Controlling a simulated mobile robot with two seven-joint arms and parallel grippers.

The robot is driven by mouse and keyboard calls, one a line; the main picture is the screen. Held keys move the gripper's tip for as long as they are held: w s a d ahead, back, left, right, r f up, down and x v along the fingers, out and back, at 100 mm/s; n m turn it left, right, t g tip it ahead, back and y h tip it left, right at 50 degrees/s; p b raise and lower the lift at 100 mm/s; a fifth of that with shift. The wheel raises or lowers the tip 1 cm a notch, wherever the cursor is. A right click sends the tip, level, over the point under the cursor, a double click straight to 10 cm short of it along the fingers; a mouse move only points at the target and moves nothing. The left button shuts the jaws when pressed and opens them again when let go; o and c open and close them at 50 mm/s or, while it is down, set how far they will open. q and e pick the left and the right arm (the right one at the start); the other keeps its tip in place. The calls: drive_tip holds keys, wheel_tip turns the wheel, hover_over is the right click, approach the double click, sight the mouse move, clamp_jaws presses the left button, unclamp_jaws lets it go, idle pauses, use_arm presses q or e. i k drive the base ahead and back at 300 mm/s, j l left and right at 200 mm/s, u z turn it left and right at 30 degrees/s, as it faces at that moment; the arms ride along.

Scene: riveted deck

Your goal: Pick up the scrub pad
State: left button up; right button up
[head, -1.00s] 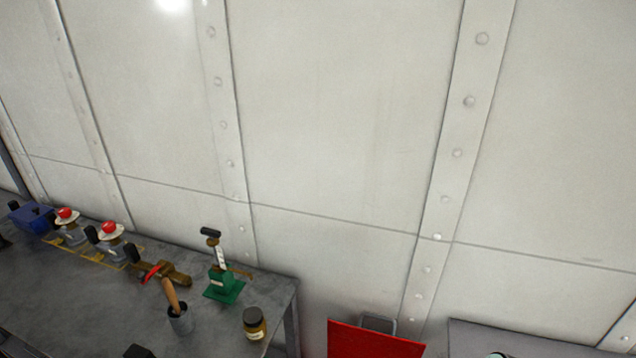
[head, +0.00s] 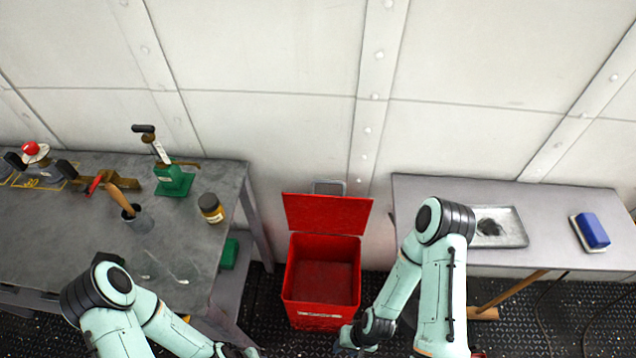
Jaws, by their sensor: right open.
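The scrub pad (head: 592,231) appears to be the blue block with a pale underside lying on the grey table at the right in the head view. My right gripper (head: 352,346) is low in the picture, in front of the red bin and far to the left of the pad. It is open and holds nothing that I can see. My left gripper (head: 236,352) is only partly in view at the bottom edge, and its jaws cannot be made out.
The right table (head: 550,205) also bears a metal tray (head: 515,232) with a dark lump. An open red bin (head: 322,312) stands between the tables. The left workbench (head: 60,240) holds a green stand (head: 173,182), a jar (head: 211,207) and a brush in a cup (head: 138,220).

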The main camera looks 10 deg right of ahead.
sight(592, 236)
drive_tip(key=z, duration=2.55)
